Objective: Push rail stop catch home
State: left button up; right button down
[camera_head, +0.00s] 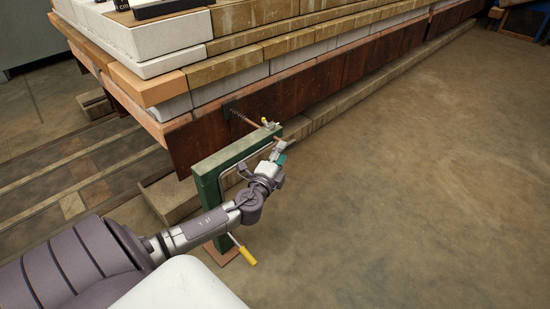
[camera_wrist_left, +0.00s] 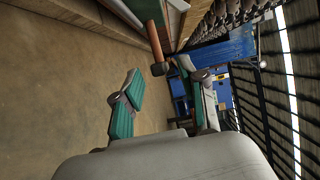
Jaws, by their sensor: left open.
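A dark green frame (camera_head: 208,186) stands beside the rusty side of a loaded car. A copper-brown rod (camera_head: 245,120), apparently the rail stop catch, runs from a dark spring (camera_head: 233,113) on the rusty side toward the frame's top end. In the left wrist view a brown rod with a dark end (camera_wrist_left: 155,45) points between the fingers. My left gripper (camera_head: 280,151) is open, close to the frame's top end, with teal finger pads; it also shows in the left wrist view (camera_wrist_left: 160,80). I cannot tell whether it touches the rod. My right gripper is not in view.
A lever with a yellow handle (camera_head: 246,255) sticks out low from the frame's foot. White and tan blocks (camera_head: 165,37) are stacked on the car above the rusty side plate (camera_head: 300,93). Rails (camera_head: 75,165) lie at left. The floor (camera_head: 420,170) at right is clear.

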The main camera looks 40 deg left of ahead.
pick_arm(q)
jog(key=v, duration=0.4)
jog(key=shift+s+d, duration=0.1)
jog(key=shift+s, duration=0.3)
